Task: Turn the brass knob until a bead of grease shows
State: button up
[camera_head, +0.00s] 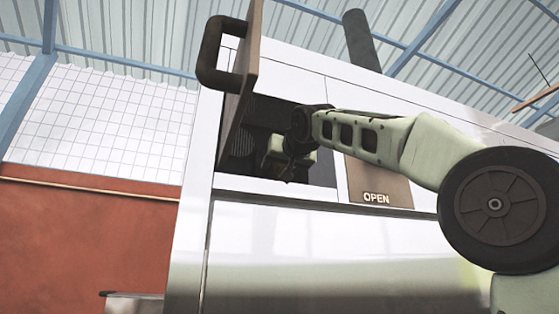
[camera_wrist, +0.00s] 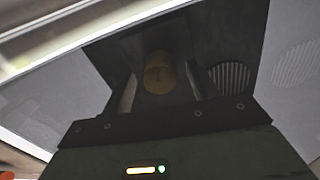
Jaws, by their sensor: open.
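The brass knob (camera_wrist: 160,73) shows in the wrist view as a short yellowish cylinder in the dark recess. My gripper (camera_wrist: 163,92) is open, with one finger on each side of the knob. I cannot tell whether either finger touches it. In the head view my gripper (camera_head: 287,172) reaches into the open compartment (camera_head: 318,174) of the white machine, and the knob is hidden there. No grease bead can be made out in the dim light.
The compartment's door (camera_head: 241,85) stands open at the left, with a dark handle (camera_head: 212,50). A brown panel marked OPEN (camera_head: 378,181) is right of the opening, behind my arm. A round vent grille (camera_wrist: 230,77) lies right of the knob. The recess is narrow.

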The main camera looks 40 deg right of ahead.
jog(key=shift+w, duration=0.2)
jog(key=shift+c, duration=0.3)
jog(key=c, duration=0.9)
jog(key=shift+c, duration=0.2)
jog(key=shift+m, duration=0.3)
